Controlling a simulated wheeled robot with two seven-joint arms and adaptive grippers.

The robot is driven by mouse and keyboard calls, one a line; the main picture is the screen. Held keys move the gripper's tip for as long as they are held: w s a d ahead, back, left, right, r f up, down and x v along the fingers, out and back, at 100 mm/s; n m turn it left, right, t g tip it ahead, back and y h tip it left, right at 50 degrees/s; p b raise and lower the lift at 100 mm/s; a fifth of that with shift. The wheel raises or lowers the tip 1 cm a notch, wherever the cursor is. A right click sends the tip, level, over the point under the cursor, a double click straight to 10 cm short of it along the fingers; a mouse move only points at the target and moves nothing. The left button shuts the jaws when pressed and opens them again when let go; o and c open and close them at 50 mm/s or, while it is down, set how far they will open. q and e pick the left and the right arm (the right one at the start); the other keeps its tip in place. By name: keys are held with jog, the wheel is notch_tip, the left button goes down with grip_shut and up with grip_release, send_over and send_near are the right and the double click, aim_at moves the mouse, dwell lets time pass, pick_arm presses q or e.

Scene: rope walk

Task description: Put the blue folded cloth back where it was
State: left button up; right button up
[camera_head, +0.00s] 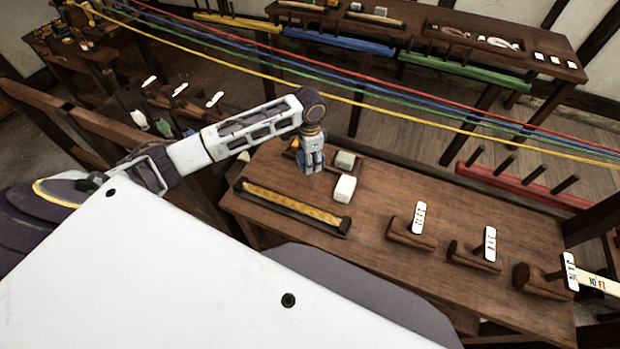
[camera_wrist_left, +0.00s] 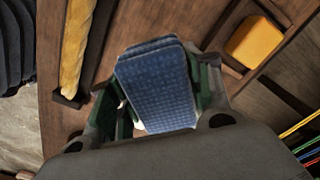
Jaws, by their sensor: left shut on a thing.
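The blue folded cloth (camera_wrist_left: 160,88) fills the middle of the left wrist view, patterned with a fine grid. My left gripper (camera_wrist_left: 158,98) is shut on it, with a dark green finger on each side. In the head view my left gripper (camera_head: 312,166) points down over the left part of the wooden table, just left of a white block (camera_head: 344,188). The cloth is hard to tell from the fingers there, and I cannot tell its height above the table. My right gripper is not in view.
A long holder with yellowish rope (camera_head: 292,206) lies at the table's near left; a grey-green block (camera_head: 345,160) sits behind the white block. A yellow block (camera_wrist_left: 256,42) shows in the wrist view. Tagged wooden pieces (camera_head: 412,232) stand to the right. Coloured ropes (camera_head: 400,95) stretch across behind.

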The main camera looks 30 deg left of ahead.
pick_arm(q)
send_over(310, 181)
jog(key=shift+f, duration=2.75)
jog(key=shift+f, duration=1.9)
jog(key=o, duration=1)
jog(key=shift+f, duration=0.1)
notch_tip(310, 181, up, 12)
jog(key=shift+r, duration=0.15)
jog(key=shift+s, duration=0.15)
